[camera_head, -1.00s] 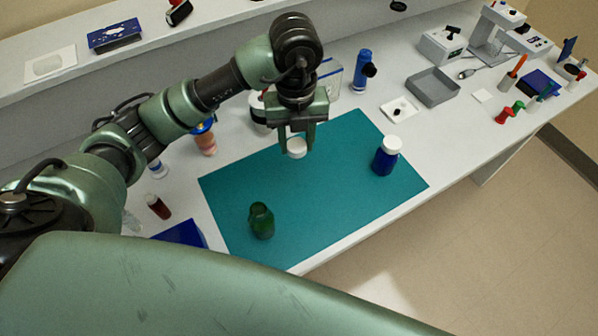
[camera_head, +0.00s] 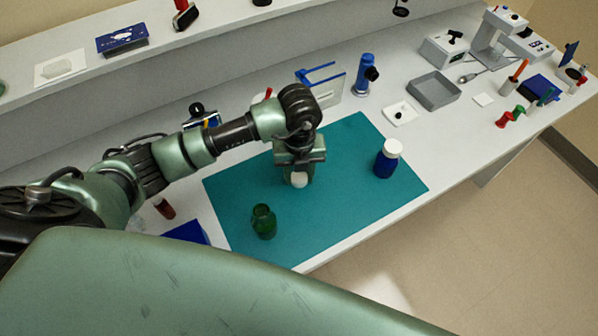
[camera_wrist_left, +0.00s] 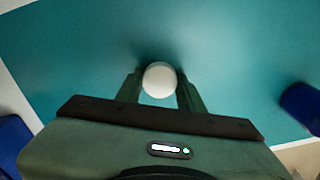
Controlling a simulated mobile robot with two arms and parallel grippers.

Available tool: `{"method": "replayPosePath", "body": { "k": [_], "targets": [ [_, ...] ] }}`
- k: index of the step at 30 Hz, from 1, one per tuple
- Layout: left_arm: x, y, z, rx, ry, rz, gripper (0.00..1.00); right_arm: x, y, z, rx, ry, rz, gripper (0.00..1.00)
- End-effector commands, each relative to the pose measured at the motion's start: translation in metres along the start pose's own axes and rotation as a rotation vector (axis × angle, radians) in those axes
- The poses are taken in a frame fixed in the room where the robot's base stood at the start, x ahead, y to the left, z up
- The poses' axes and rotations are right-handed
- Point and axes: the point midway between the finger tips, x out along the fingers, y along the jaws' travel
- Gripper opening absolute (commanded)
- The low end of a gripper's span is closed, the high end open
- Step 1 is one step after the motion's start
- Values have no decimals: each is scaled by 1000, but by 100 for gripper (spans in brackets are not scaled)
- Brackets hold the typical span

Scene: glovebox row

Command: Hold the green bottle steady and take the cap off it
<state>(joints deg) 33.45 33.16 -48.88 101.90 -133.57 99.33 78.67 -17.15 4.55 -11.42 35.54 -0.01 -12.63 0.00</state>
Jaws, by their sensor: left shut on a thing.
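The green bottle (camera_head: 264,222) stands upright on the teal mat (camera_head: 340,200) with its mouth open and no cap on it. No gripper touches it. My left gripper (camera_head: 298,176) points down over the mat, behind and to the right of the green bottle. It is shut on a white cap (camera_head: 300,182), which also shows between the fingers in the left wrist view (camera_wrist_left: 159,80). The cap is low, close to the mat; I cannot tell whether it touches it. My right gripper is not in view.
A blue bottle with a white cap (camera_head: 387,158) stands on the mat's right side. A grey tray (camera_head: 434,89) and a white dish (camera_head: 400,113) lie behind it. A blue item (camera_head: 187,233) lies left of the mat. The mat's front middle is clear.

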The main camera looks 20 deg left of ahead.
Motion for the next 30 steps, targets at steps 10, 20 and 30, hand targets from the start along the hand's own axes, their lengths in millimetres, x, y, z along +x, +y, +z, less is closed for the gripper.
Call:
{"method": "replayPosePath", "body": {
  "k": [10, 20, 30],
  "targets": [
    [3, 0, 0, 0, 0, 1, 60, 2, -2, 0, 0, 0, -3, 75],
    [-6, 0, 1, 0, -2, -1, 60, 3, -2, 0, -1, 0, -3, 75],
    [-75, 0, 1, 1, -5, -3, 60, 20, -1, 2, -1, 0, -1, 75]
  ]
}}
